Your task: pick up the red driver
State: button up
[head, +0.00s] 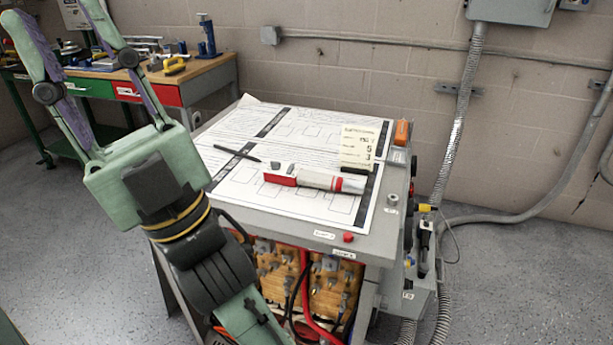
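The red driver (318,179) is a red and white tool. It lies on its side across the paper sheets on the grey cabinet top, in the middle of the head view. My gripper (58,14) is at the upper left, raised close to the camera. Its two long fingers are spread wide apart, pointing up the picture, with nothing between them. The gripper is well to the left of the driver and not touching it.
A dark pen (237,153) lies left of the driver. An orange object (402,132) sits at the right edge, and a red button (348,238) at the front edge. A workbench (205,84) stands behind left.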

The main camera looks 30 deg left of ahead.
aim_at(299, 175)
jog(key=i+l+u, duration=0.1)
jog(key=u, duration=0.25)
jog(key=l+u, duration=0.1)
jog(key=u, duration=0.25)
jog(key=i+l+u, duration=0.15)
jog(key=u, duration=0.2)
jog(key=i, duration=0.45)
